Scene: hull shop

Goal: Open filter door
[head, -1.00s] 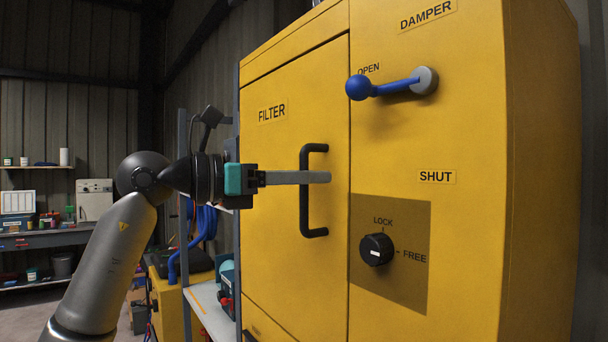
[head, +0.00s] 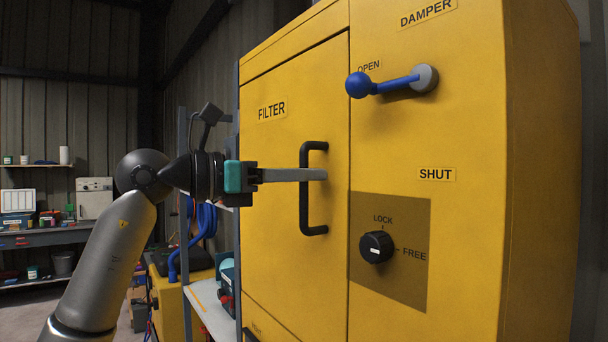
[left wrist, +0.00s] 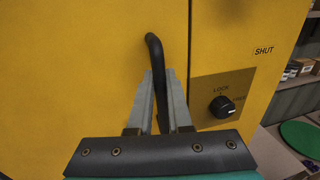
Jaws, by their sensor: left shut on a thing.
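The yellow filter door (head: 275,220), labelled FILTER, looks flush with its cabinet in the head view. Its black upright bar handle (head: 308,215) is near the door's right edge. My left gripper (head: 318,175) comes in from the left and is shut on the upper part of the handle. In the left wrist view the two grey fingers (left wrist: 161,105) lie on either side of the black handle (left wrist: 153,55). A black knob (head: 376,247), also in the left wrist view (left wrist: 221,106), has its white mark toward FREE. My right gripper is not in view.
The blue damper lever (head: 385,86) lies near the OPEN label, right of the door. Left of the cabinet stands a shelf (head: 210,310) with blue hoses (head: 205,225) nearby. A workbench (head: 50,238) is at the far left.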

